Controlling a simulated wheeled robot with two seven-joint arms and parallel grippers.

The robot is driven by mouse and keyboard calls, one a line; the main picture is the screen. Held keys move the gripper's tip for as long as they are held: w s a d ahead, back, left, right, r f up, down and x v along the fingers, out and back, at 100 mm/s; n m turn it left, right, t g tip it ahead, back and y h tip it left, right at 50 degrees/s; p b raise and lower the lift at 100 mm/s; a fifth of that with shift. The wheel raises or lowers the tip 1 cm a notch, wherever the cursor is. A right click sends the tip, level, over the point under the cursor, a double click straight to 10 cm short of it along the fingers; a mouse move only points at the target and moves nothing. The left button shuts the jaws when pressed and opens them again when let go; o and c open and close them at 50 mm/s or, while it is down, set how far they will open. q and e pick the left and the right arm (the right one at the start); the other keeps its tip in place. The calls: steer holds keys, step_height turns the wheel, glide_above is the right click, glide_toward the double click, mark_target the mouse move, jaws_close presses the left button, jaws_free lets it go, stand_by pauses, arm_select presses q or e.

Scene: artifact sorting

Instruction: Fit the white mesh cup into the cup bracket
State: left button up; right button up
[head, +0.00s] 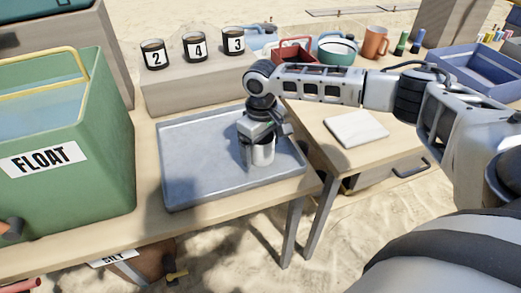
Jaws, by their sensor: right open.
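A pale, shiny cup (263,153), which looks like the white mesh cup, stands upright in the grey metal tray (185,188). I cannot make out its mesh. My right gripper (260,155) points down over the cup, with its fingers open around or beside it; the cup's top and far side are hidden by the gripper. I cannot tell whether the fingers touch it. I cannot make out the cup bracket in this view. My left gripper is not in view.
A green FLOAT tank (100,185) stands left of the tray. Black cups numbered 2 (153,55), 4 (195,46) and 3 (233,40) stand on a raised block behind. A white slab (355,129) lies on the right table. A blue crate (480,75) stands farther right.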

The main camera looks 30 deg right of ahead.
steer(key=c, duration=1.1)
steer(key=shift+o, duration=0.2)
